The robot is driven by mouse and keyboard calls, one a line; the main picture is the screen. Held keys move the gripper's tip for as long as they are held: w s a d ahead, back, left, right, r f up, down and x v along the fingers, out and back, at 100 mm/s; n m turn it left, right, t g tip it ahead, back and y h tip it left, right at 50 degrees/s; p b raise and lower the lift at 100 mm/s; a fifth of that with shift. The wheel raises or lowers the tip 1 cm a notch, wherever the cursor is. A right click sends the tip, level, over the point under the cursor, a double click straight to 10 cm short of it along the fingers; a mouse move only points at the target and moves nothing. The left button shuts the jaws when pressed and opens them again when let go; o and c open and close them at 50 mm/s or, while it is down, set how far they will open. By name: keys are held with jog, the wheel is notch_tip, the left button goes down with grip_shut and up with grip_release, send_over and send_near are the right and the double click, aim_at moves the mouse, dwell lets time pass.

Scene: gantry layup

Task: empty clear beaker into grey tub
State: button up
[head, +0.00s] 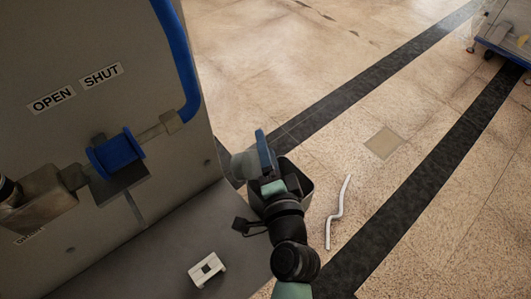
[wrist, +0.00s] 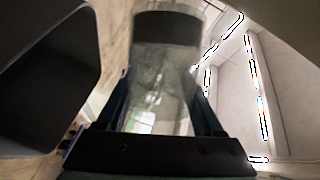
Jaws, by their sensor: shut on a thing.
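My gripper (head: 265,158) is shut on the clear beaker (head: 243,164), which shows to the left of the fingers in the head view. In the wrist view the beaker (wrist: 160,85) is between the two fingers (wrist: 160,120), see-through, with a dark band near its far end. It looks tipped over, but its contents cannot be made out. The grey tub (head: 304,187) is dark and open-topped, beneath and just right of my gripper, partly hidden by my arm. The tub (wrist: 45,75) fills the left of the wrist view, apart from the beaker.
A grey panel (head: 90,150) with a blue pipe, blue valve and OPEN and SHUT labels stands at left. A white block (head: 207,269) lies on the grey surface (head: 150,262) below it. A bent white rod (head: 338,212) lies right of the tub. A cart (head: 505,38) stands far right.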

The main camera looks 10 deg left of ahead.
jog(key=shift+d+m+t+y+b, duration=0.15)
jog(key=shift+d+m+t+b, duration=0.15)
jog(key=shift+m+b, duration=0.7)
jog(key=shift+d+m+t+y+b, duration=0.1)
jog(key=shift+d+m+t+b, duration=0.2)
jog(key=shift+m+b, duration=0.7)
jog(key=shift+d+m+t+y+b, duration=0.15)
jog(key=shift+d+m+t+b, duration=0.15)
jog(key=shift+m+b, duration=0.65)
jog(key=shift+m, duration=0.25)
jog(key=n+p, duration=0.2)
jog(key=a+n+g+p, duration=0.1)
jog(key=n, duration=0.1)
jog(key=shift+a+p, duration=0.1)
jog(key=shift+p, duration=0.25)
jog(key=r+n+h+p, duration=0.1)
jog(key=n+p, duration=0.3)
jog(key=p, duration=0.4)
jog(key=a+r+n+g+h+p, duration=0.1)
jog(key=r+n+h+p, duration=0.1)
jog(key=p, duration=0.6)
jog(key=r+n+g+h+p, duration=0.1)
jog(key=n+p, duration=0.4)
jog(key=p, duration=0.2)
jog(key=shift+a+r+n+h+p, duration=0.15)
jog(key=shift+n+h+p, duration=0.15)
jog(key=shift+p, duration=0.1)
